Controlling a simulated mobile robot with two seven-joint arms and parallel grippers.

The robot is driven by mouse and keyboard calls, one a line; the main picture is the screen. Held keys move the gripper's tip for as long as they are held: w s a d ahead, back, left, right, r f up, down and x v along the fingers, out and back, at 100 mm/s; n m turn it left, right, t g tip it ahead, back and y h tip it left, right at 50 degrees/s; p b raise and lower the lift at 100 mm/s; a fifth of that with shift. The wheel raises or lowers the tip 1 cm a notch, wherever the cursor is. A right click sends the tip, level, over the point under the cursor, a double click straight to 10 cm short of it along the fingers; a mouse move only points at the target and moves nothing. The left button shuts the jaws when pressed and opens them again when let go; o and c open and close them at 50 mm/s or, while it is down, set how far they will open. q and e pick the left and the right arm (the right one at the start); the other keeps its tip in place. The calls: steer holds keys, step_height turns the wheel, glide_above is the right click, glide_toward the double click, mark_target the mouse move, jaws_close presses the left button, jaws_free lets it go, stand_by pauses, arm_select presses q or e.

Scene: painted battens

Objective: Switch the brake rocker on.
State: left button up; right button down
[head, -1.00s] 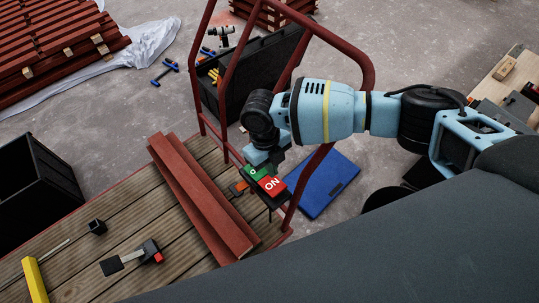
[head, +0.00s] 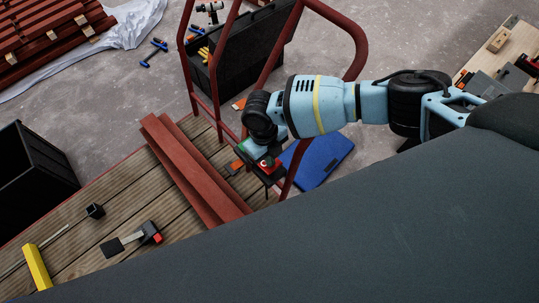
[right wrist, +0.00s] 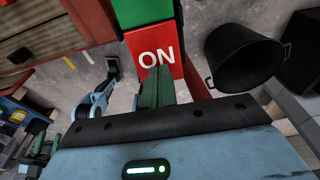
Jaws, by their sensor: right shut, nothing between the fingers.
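The brake rocker shows in the right wrist view with a red half (right wrist: 150,46) marked ON and a green half (right wrist: 150,12) beyond it. In the head view its red part (head: 270,166) shows small on a dark box by the red rail, and its lettering cannot be read. My right gripper (right wrist: 158,72) is shut and empty, its fingertips over the lower edge of the red half beside the ON lettering. Whether they touch it, and how the rocker is tilted, I cannot tell.
Red rails (head: 214,80) rise around the rocker. Red battens (head: 187,165) lie on the wooden deck (head: 75,225), with a dark-bladed tool (head: 133,238) and a yellow bar (head: 37,267). A blue panel (head: 322,160) lies on the floor. A black bucket (right wrist: 242,60) stands to the right.

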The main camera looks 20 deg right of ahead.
mark_target(274, 167)
steer(key=shift+s+d+p, duration=0.1)
steer(key=shift+s+p, duration=0.15)
steer(key=shift+p, duration=0.05)
steer(key=shift+s+f+t, duration=0.15)
steer(key=shift+f+t, duration=0.1)
steer(key=shift+t, duration=0.15)
arm_select(q)
steer(key=shift+s, duration=0.45)
arm_select(e)
steer(key=shift+s+d+f, duration=0.1)
steer(key=shift+s+f, duration=0.15)
steer(key=shift+f, duration=0.2)
steer(key=shift+s+d+f, duration=0.1)
steer(key=shift+s+f, duration=0.1)
steer(key=shift+f, duration=0.25)
arm_select(q)
steer(key=shift+w, duration=0.1)
